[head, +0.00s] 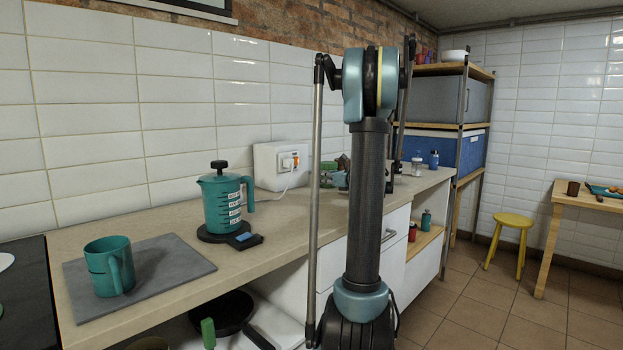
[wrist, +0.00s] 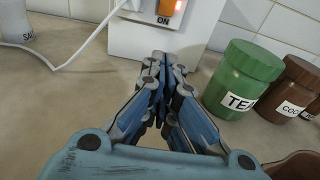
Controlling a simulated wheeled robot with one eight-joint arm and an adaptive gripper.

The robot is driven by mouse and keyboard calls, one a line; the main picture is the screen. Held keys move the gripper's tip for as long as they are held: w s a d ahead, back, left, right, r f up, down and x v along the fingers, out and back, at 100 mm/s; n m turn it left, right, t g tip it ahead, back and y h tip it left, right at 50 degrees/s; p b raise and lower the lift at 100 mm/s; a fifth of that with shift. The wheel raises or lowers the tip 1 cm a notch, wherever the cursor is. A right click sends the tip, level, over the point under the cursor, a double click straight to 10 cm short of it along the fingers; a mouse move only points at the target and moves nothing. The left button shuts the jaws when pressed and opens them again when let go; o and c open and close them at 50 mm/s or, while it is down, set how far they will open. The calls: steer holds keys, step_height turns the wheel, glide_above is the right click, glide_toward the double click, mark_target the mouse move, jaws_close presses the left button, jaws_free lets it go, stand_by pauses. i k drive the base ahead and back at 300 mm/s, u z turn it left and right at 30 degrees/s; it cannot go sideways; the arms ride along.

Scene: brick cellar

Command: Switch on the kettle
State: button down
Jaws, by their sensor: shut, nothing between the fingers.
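A teal kettle (head: 222,198) with a black lid knob and white markings stands upright on a black base (head: 215,235), whose front bears a small blue part (head: 243,237). Behind it, a white socket box (head: 268,165) stands by the wall with a plug and an orange switch (head: 295,156). In the wrist view the white box (wrist: 130,42) shows a lit orange switch (wrist: 172,8) above an "ON" label. My gripper (wrist: 163,62) is shut and empty, its tips pointing at the box's lower front. Whether they touch it I cannot tell.
A white cord (wrist: 92,40) runs from the box across the counter. A green tea jar (wrist: 242,80) and a brown jar (wrist: 288,88) stand right of my gripper. A teal mug (head: 108,266) stands on a grey mat (head: 185,262). Bare counter (head: 300,210) lies right of the kettle.

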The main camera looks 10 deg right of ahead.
mark_target(245, 236)
steer(key=k, duration=1)
